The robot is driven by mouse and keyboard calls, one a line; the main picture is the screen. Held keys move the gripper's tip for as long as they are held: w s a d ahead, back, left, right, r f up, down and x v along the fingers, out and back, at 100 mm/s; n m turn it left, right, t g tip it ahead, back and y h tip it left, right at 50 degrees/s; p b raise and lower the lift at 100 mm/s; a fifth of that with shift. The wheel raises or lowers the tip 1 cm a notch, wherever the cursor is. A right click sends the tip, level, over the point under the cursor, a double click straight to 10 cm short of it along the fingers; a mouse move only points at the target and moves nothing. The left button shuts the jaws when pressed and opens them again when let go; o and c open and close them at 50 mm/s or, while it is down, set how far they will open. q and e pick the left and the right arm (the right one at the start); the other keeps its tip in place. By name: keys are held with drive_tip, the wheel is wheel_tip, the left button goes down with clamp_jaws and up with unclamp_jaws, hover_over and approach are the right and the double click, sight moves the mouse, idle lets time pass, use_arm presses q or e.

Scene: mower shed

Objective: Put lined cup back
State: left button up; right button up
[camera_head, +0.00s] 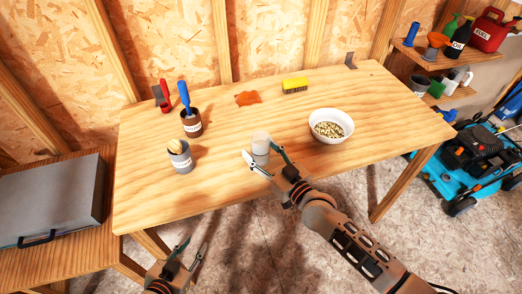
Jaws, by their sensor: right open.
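A pale, whitish cup (261,143) stands upright on the wooden workbench (225,185), near the middle of its front half. I cannot make out lines on it at this size. My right gripper (263,160) is open, with one finger at each side of the cup's lower part; whether they touch it is unclear. My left gripper (191,250) is open and empty, low in front of the bench's front edge.
A white bowl (333,137) of pellets, a yellow brush (295,85), an orange cloth (248,98) and a red-handled tool (164,92) are also on the bench.

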drive_tip(key=shift+r, duration=0.15)
drive_tip(key=v, duration=1.2)
drive_tip(key=shift+p, duration=0.3)
